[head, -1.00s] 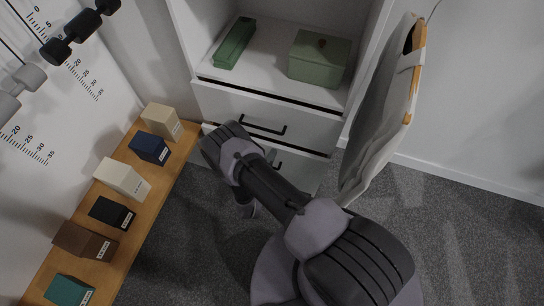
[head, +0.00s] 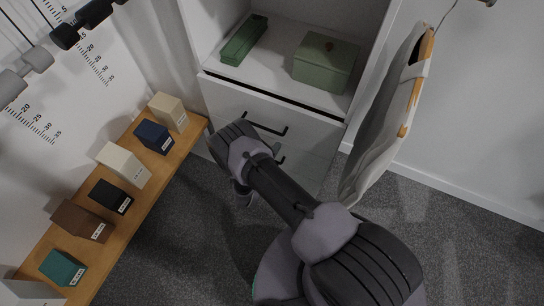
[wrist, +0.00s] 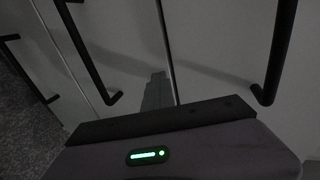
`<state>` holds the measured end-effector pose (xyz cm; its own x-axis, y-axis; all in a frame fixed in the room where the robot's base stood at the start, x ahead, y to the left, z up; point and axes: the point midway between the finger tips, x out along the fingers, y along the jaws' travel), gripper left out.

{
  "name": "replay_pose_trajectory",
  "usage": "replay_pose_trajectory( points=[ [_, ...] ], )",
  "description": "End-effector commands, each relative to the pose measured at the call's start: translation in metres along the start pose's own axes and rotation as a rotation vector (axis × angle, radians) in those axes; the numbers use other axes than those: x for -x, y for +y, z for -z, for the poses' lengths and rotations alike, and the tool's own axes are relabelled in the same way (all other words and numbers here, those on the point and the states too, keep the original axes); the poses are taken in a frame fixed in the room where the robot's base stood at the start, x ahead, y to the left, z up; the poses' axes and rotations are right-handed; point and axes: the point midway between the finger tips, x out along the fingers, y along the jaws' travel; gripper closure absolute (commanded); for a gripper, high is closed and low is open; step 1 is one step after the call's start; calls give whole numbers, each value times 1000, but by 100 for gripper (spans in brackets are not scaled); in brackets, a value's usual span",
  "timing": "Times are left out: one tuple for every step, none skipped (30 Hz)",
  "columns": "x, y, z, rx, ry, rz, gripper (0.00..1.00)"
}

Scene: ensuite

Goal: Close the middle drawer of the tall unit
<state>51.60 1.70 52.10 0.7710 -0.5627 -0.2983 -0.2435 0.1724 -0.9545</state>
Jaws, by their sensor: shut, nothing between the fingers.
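The tall white unit (head: 197,40) stands at the back in the head view. Its upper drawer front (head: 310,127) has a black bar handle and a dark slit above it. The middle drawer (head: 305,168) sits below, partly hidden by my arm, and looks about flush with the upper front. In the wrist view the middle drawer front (wrist: 130,45) lies left of a thin seam, with its black handle (wrist: 82,52). My gripper (wrist: 157,82) is shut and empty, close to the fronts near that seam. I cannot tell whether it touches. Its fingertips are hidden in the head view.
A wooden bench (head: 150,190) with several small boxes runs along the left. Green boxes (head: 325,65) sit on the unit's shelf. Grey carpet (head: 450,240) is open at the right.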

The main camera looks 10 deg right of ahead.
Motion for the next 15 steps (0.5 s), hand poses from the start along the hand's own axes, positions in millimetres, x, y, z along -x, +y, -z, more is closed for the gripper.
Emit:
replay_pose_trajectory(
  points=[
    [-2,-4,-4,-12,-2,7,100],
    [0,-4,-5,-12,-2,7,100],
    [4,-2,-6,-12,-3,7,100],
    [7,-1,-6,-11,-2,7,100],
    [11,0,-6,-10,0,7,100],
    [18,2,-6,-8,1,6,100],
    [23,4,-6,-7,4,6,100],
    [28,6,-6,-6,5,7,100],
    [40,4,-6,-5,5,6,100],
    [51,2,-6,-4,5,6,100],
    [61,1,-5,-3,5,6,100],
    [74,1,-6,-4,4,6,100],
    [83,1,-6,-4,5,6,100],
    [91,2,-6,-3,4,6,100],
    [101,2,-5,-3,5,6,100]
  ],
)
